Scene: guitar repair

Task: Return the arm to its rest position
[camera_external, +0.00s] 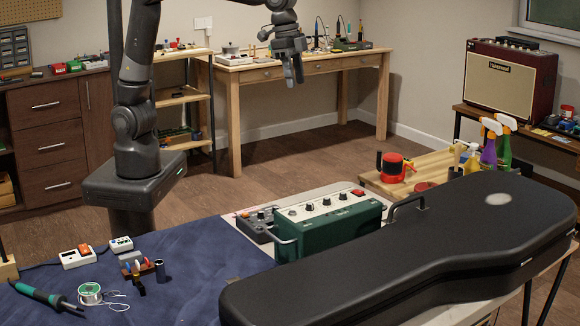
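My gripper (294,82) hangs in the air at the top middle of the external view, fingers pointing down. No object shows between or below its fingers. The fingers look close together and small from this side, so I cannot tell whether they are open or shut. My arm (134,115) rises from its dark base at the left, and its upper links leave the picture at the top. In the picture the gripper overlaps the wooden workbench (345,62) at the back. It appears apart from the things around it.
A closed black guitar case (450,235) lies across the front table. A green box with knobs (328,222) stands beside it. A soldering iron (45,296) and solder spool (90,293) lie on the blue mat (205,265). An amplifier (510,85) stands at right. The middle floor is clear.

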